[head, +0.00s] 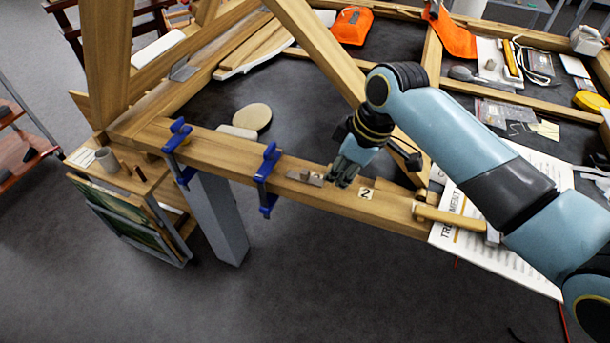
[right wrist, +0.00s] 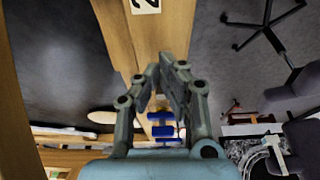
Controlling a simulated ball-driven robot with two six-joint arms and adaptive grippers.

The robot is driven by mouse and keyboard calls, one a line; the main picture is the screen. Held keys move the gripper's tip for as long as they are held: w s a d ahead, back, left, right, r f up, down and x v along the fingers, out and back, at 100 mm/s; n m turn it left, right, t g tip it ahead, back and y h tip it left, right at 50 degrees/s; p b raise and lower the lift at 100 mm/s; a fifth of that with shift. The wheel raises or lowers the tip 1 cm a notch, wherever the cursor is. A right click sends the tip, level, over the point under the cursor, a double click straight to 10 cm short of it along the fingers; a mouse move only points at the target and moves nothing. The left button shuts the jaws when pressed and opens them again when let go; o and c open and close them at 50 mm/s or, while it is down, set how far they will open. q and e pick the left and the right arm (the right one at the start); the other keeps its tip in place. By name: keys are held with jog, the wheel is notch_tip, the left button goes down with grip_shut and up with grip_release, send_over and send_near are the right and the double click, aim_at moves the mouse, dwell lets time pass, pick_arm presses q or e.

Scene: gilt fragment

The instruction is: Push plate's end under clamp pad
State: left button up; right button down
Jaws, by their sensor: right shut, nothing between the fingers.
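A small metal plate (head: 304,177) lies on top of the wooden beam (head: 222,152) in the head view. A blue clamp (head: 267,175) is fixed on the beam to the plate's left, with a gap between them. A second blue clamp (head: 178,152) sits farther left on the beam. My right gripper (head: 340,180) is shut and empty, low over the beam just right of the plate; I cannot tell whether it touches it. In the right wrist view my shut fingers (right wrist: 170,68) hide the plate, and blue clamp parts (right wrist: 163,130) show between them. My left gripper is out of view.
A label marked 2 (head: 367,193) is on the beam right of my gripper. A wood-handled tool (head: 448,217) lies at the beam's right end, beside a printed sheet (head: 490,266). A round pale disc (head: 252,117) lies on the dark surface behind the beam.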

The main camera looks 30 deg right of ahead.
aim_at(302, 171)
jog(key=shift+f+b, duration=0.4)
jog(key=shift+f, duration=0.4)
jog(key=shift+r+p, duration=0.15)
jog(key=shift+p, duration=0.35)
jog(key=shift+w+a, duration=0.9)
jog(key=shift+w, duration=0.2)
jog(key=shift+w+a, duration=0.25)
jog(key=shift+w+a+b, duration=0.35)
jog(key=shift+w+a, duration=0.4)
jog(key=shift+w, duration=0.2)
jog(key=shift+w+a+b, duration=0.35)
jog(key=shift+w+a, duration=0.4)
jog(key=shift+w, duration=0.15)
dwell(0.4)
jog(key=shift+s+d+p, duration=0.25)
jog(key=shift+s+p, duration=0.05)
jog(key=shift+p, duration=0.3)
